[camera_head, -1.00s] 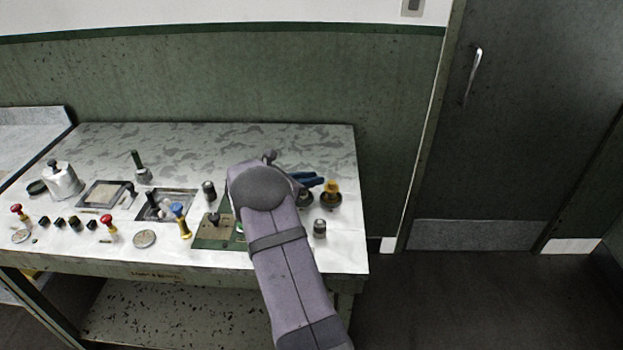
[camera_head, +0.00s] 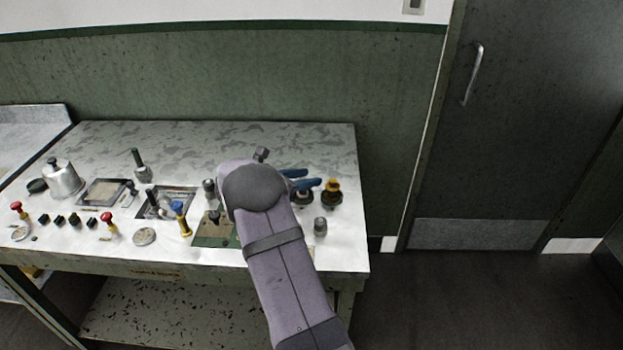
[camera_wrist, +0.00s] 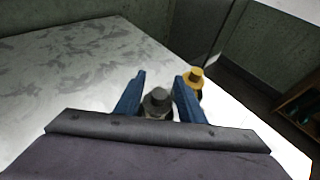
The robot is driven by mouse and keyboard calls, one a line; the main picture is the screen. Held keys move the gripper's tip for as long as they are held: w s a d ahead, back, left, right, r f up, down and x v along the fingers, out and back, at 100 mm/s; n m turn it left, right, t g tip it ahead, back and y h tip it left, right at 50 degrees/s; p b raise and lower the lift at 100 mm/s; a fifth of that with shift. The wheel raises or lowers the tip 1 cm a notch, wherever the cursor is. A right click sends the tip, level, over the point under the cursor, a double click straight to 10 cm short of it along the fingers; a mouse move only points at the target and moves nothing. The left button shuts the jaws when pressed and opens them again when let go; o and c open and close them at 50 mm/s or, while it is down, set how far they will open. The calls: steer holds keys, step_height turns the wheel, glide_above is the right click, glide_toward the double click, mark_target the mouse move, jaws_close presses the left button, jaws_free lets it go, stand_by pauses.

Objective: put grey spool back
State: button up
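The grey spool (camera_wrist: 157,103), with a dark flanged top and knob, shows upright between my gripper's two blue fingers in the wrist view. One finger is on each side of it, very close; I cannot tell whether they press on it. In the head view my gripper (camera_head: 302,180) points right, just above a dark round stand (camera_head: 302,199). There the fingers and my arm hide the grey spool, and I cannot tell whether it rests on that stand.
An orange-topped spool (camera_head: 331,190) stands close right of my fingers; it also shows behind the right finger (camera_wrist: 194,78). A grey cylinder (camera_head: 320,227) stands in front, another (camera_head: 209,188) left of my arm. The table's back is clear.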

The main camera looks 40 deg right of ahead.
steer(key=b+v, duration=0.1)
steer(key=v, duration=0.8)
steer(key=shift+a, duration=0.15)
steer(key=s+a+m+y+p, duration=0.1)
steer(key=s+a+m+y, duration=0.1)
steer(key=s+a, duration=0.2)
steer(key=s+a+m+y+p, duration=0.2)
steer(key=s+a+m, duration=0.1)
steer(key=s+a, duration=0.1)
steer(key=s+a+f+m+g+y+p, duration=0.1)
steer(key=s+a+m+y+p, duration=0.1)
steer(key=s+a, duration=0.2)
steer(key=shift+s+a+m+y, duration=0.1)
steer(key=shift+s+m+y, duration=0.2)
steer(key=shift+y, duration=0.1)
steer(key=s+a+m+y+p, duration=0.4)
steer(key=s+a+m, duration=0.6)
steer(key=a, duration=0.6)
steer(key=s+y, duration=0.2)
steer(key=shift+s+m+t+y, duration=0.3)
steer(key=shift+s+t+y, duration=0.05)
steer(key=shift+t+y, duration=0.05)
steer(key=shift+a+r, duration=0.1)
